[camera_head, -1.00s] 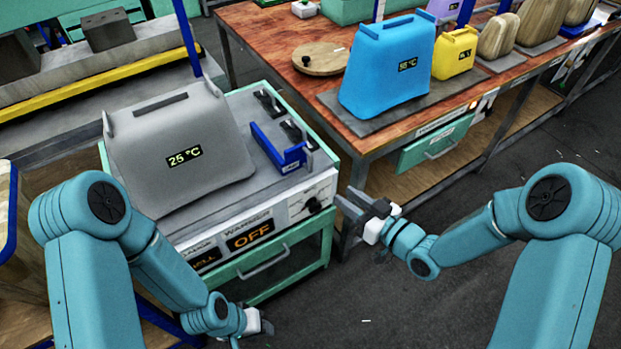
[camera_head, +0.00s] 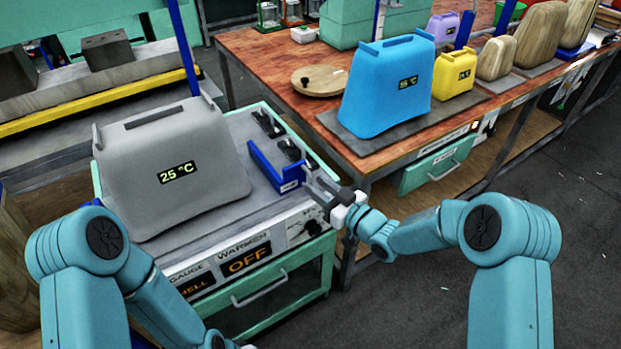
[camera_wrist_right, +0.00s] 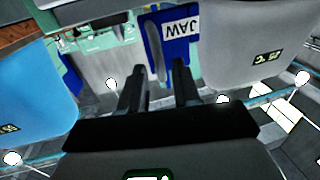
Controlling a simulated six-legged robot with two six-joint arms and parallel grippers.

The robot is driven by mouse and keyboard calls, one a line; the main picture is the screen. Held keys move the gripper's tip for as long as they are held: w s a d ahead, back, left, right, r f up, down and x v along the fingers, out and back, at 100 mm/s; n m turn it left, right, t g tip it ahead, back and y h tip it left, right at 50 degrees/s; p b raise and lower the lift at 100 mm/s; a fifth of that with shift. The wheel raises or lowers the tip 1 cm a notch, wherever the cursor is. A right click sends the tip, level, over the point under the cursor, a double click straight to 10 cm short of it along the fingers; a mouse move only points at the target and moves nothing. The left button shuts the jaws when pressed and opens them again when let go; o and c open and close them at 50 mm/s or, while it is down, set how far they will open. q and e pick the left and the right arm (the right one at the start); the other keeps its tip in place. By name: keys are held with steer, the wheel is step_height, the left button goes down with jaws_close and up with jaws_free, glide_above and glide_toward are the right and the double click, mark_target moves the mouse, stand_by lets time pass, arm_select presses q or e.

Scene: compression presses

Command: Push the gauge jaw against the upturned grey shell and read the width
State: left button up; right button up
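The upturned grey shell (camera_head: 170,195), marked 25 °C, stands on the bench top at the left in the head view. The blue gauge jaw (camera_head: 268,170) is to its right, with a gap between them. In the right wrist view the jaw (camera_wrist_right: 181,30) shows its JAW label, and the shell (camera_wrist_right: 240,50) is beside it. My right gripper (camera_head: 322,188) is open and empty, just right of the jaw. Its fingers (camera_wrist_right: 158,90) point toward the jaw, apparently short of it. My left gripper's fingers are cut off below the head view.
The gauge display (camera_head: 198,284) on the bench front is partly hidden by my left arm; "ELL" is legible. The warmer display (camera_head: 247,259) reads OFF. Dark clips (camera_head: 268,124) lie behind the jaw. A wooden table (camera_head: 345,145) with blue (camera_head: 385,90) and yellow shells (camera_head: 454,74) stands right.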

mark_target(310, 181)
steer(key=shift+x, duration=1.7)
jaws_close()
steer(key=s+a+b, duration=0.1)
steer(key=a, duration=0.1)
steer(key=s+a+b, duration=0.2)
steer(key=a, duration=0.1)
steer(key=s+a+b, duration=0.1)
steer(key=a, duration=0.1)
steer(key=shift+s+a, duration=0.2)
steer(key=shift+s, duration=0.05)
steer(key=shift+c, duration=0.7)
jaws_free()
steer(key=shift+o, duration=0.7)
steer(key=shift+s+a, duration=0.1)
steer(key=shift+a, duration=0.05)
